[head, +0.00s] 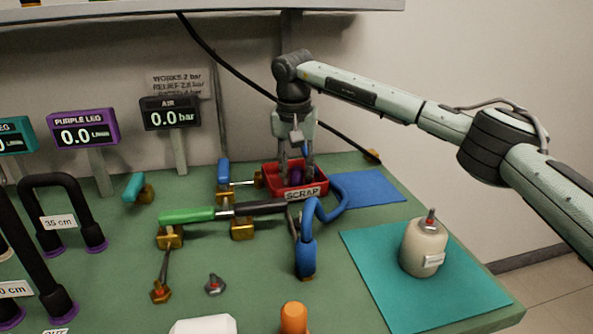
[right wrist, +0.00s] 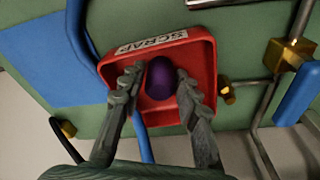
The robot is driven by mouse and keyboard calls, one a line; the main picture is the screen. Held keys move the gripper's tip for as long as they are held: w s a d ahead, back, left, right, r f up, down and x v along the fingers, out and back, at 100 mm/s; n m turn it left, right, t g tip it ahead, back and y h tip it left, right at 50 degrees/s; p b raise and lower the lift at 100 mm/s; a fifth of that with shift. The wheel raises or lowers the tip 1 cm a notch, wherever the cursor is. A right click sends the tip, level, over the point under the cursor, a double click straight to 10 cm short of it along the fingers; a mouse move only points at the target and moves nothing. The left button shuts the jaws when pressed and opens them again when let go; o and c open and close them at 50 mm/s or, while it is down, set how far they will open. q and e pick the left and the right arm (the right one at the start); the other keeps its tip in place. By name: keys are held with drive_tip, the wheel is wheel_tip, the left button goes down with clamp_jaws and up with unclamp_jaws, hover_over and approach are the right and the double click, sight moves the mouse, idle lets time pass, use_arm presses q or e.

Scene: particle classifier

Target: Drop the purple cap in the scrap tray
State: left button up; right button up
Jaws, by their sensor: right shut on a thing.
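The red scrap tray (head: 272,181), with its white SCRAP label, stands on the green bench towards the back; it also shows in the right wrist view (right wrist: 203,60). My right gripper (head: 296,172) points down over the tray. In the right wrist view its fingers (right wrist: 160,88) are shut on the purple cap (right wrist: 160,76), which lies within the tray's outline. I cannot tell whether the cap touches the tray floor. My left gripper is not in view.
A blue hose (head: 307,250) curls in front of the tray, beside a green-handled valve (head: 187,215) and brass fittings. A blue mat (head: 370,188) lies right of the tray. A teal mat (head: 385,290) carries a beige canister (head: 423,248). Black bent pipes (head: 60,185) stand at left.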

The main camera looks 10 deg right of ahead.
drive_tip(key=o, duration=1)
drive_tip(key=shift+o, duration=0.2)
wheel_tip(320, 180, up, 13)
drive_tip(key=s, duration=0.1)
drive_tip(key=shift+s+a, duration=0.3)
drive_tip(key=shift+a, duration=0.05)
